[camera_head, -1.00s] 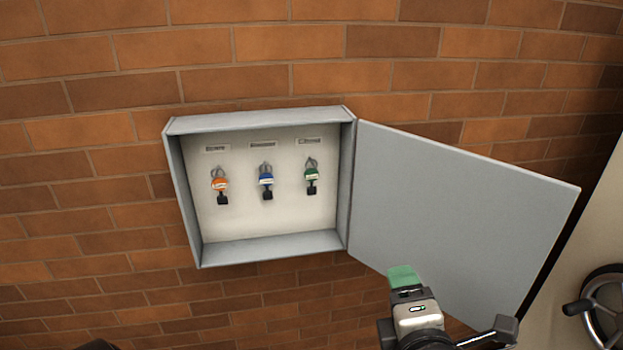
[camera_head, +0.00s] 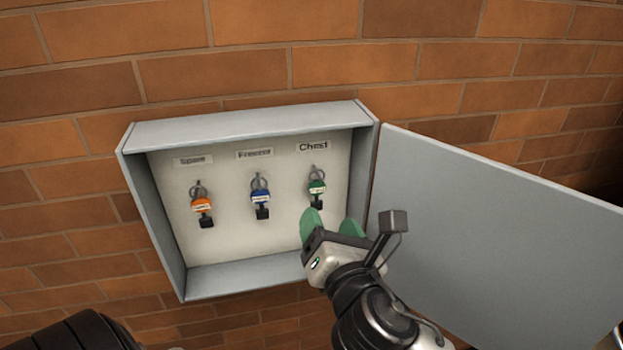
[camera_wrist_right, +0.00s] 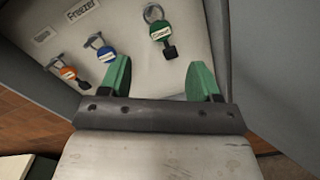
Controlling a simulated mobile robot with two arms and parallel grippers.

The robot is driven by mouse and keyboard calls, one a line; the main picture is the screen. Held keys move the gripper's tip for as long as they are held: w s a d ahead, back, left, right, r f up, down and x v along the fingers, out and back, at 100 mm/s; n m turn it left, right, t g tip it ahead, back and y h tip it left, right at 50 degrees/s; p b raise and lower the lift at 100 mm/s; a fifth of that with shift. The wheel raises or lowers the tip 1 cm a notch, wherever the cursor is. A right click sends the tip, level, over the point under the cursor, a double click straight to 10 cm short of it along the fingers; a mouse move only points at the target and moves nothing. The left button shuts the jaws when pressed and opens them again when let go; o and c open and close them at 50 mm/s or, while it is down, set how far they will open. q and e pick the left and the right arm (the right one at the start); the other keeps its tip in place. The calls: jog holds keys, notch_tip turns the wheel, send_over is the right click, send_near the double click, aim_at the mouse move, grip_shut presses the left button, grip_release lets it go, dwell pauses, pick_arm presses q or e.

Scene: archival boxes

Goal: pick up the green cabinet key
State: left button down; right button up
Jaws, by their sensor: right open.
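The green key (camera_head: 317,188) hangs on a hook under the "Chest" label inside the open wall cabinet (camera_head: 240,125). It has a ring at the top and a dark tip below. My right gripper (camera_head: 331,224) is open and empty, just below the green key at the cabinet's front. In the right wrist view the green key (camera_wrist_right: 161,32) shows ahead of the gap between the two green fingers (camera_wrist_right: 160,80), apart from them. My left gripper is not in view.
A blue key (camera_head: 261,196) hangs under "Freezer" and an orange key (camera_head: 202,205) under another label, both left of the green key. The cabinet door (camera_head: 490,220) stands open to the right, close to my right arm. A brick wall (camera_head: 60,130) surrounds the cabinet.

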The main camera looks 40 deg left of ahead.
aim_at(317, 190)
jog(key=x, duration=0.2)
jog(key=p+x, duration=0.1)
jog(key=shift+w+a+r, duration=0.2)
jog(key=shift+a+r, duration=0.05)
jog(key=shift+a, duration=0.05)
jog(key=p+x, duration=0.2)
jog(key=x, duration=0.3)
jog(key=shift+w+d+r, duration=0.15)
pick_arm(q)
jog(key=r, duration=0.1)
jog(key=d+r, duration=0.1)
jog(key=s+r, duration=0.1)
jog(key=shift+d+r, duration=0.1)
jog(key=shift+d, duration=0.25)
pick_arm(e)
jog(key=shift+w+a, duration=0.25)
jog(key=c, duration=1)
